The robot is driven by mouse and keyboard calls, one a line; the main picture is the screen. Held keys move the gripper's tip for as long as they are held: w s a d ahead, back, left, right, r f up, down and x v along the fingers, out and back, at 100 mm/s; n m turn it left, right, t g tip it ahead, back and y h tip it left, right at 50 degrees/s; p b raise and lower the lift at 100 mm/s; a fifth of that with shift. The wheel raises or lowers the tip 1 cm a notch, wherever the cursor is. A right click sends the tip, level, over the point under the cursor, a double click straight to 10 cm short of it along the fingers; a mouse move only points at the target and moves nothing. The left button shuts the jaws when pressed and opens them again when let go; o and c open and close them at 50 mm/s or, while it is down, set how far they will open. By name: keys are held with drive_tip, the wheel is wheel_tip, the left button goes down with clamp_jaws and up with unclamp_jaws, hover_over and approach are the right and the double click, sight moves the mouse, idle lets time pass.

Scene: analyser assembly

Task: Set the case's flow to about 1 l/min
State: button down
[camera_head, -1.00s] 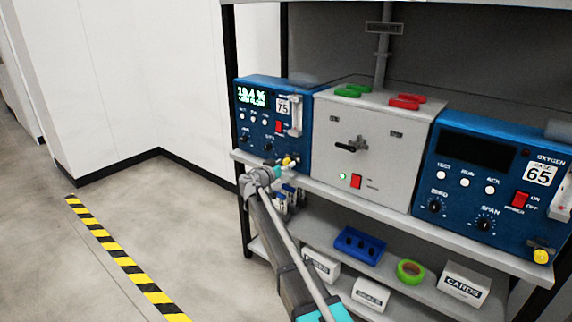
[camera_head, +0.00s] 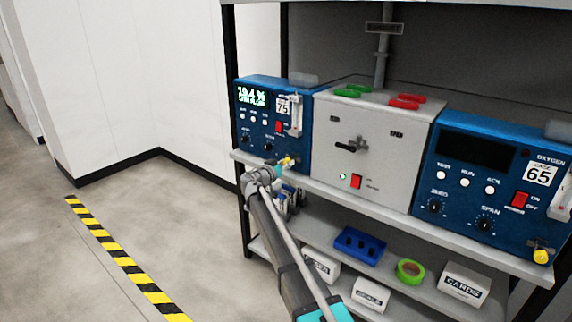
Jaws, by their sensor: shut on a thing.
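The blue case marked 75 (camera_head: 262,98) stands at the left end of the shelf. Its lit display (camera_head: 252,97) reads about 19.4 %, with a second line that looks like LOW FLOW. A clear upright flow tube (camera_head: 295,116) is on its right side; its float is too small to read. A yellow knob (camera_head: 288,161) sits at the case's lower right front. My gripper (camera_head: 282,167) is at this knob, shut on it; the fingers are small and partly hidden by my wrist.
A grey box (camera_head: 326,130) with a black lever and green and red pieces on top stands in the middle. A second blue case, marked 65 (camera_head: 470,185), with a dark display, is at right. The lower shelf holds a blue tray (camera_head: 375,245), green tape (camera_head: 410,270) and small boxes.

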drive_tip(key=shift+n, duration=0.4)
drive_tip(key=n, duration=1.2)
drive_tip(key=shift+n, duration=0.3)
drive_tip(key=n, duration=0.6)
drive_tip(key=shift+r, duration=0.1)
drive_tip(key=n, duration=0.7)
drive_tip(key=shift+n, duration=0.3)
drive_tip(key=shift+c, duration=1.7)
unclamp_jaws()
